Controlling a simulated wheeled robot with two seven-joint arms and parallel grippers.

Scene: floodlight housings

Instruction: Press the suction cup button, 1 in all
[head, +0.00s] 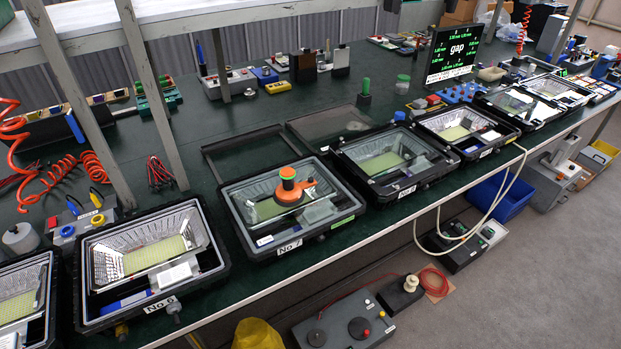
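An orange suction cup (290,194) sits upright on the floodlight housing labelled No 7 (262,252), in the middle of the head view. I cannot tell from this view whether the top is pressed in. A small arm of the orange base points right. Neither of my grippers is in the head view, and nothing touches the suction cup.
Other floodlight housings stand in a row along the green bench: one at the left (150,255), No 8 (390,165) to the right. Metal posts (153,90) rise at the left. Orange coiled hoses (55,170) lie back left. A screen (453,53) stands behind. Boxes (345,322) lie on the floor.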

